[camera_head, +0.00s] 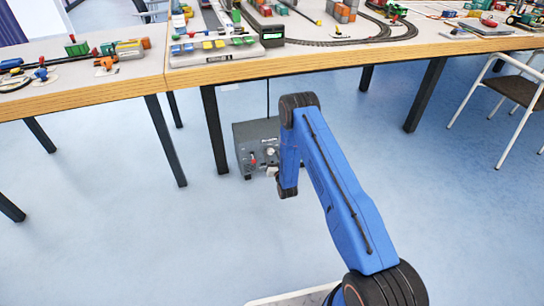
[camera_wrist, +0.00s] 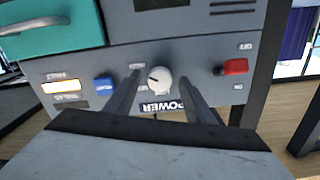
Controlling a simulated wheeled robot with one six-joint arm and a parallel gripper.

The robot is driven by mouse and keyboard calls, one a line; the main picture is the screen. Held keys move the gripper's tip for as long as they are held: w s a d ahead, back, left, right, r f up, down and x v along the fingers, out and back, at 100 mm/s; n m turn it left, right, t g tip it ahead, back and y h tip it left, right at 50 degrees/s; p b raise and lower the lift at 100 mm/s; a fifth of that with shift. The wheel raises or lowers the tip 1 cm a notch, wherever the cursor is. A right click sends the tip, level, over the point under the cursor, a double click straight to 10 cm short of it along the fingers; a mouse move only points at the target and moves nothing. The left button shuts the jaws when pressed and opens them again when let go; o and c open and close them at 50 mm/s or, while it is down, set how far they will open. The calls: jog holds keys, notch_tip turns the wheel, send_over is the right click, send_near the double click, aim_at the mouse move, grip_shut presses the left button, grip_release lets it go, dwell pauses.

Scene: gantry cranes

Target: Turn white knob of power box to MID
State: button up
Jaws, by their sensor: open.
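The grey power box (camera_head: 243,137) stands on the floor under the table, partly hidden behind my blue arm. In the wrist view, its front panel (camera_wrist: 205,60) appears upside down, with the word POWER beside the knob. The white knob (camera_wrist: 161,82) has a dark pointer mark toward the left of that picture; the position labels are too small to read. My gripper (camera_wrist: 158,83) is open, with one finger on each side of the knob. I cannot tell whether either finger touches it. In the head view, my gripper is mostly hidden by the arm.
A red switch (camera_wrist: 236,67) and a blue button (camera_wrist: 103,84) flank the knob. A lit display (camera_wrist: 62,87) is farther left. The table (camera_head: 130,82) with model trains stands above, its dark leg (camera_head: 214,128) close beside the box. Open floor (camera_head: 110,240) lies in front.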

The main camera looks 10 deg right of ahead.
jog(key=shift+w, duration=0.1)
jog(key=c, duration=1.1)
jog(key=shift+o, duration=0.2)
jog(key=shift+n, duration=0.3)
jog(key=n, duration=1.1)
jog(key=o, duration=1.1)
jog(key=shift+c, duration=0.2)
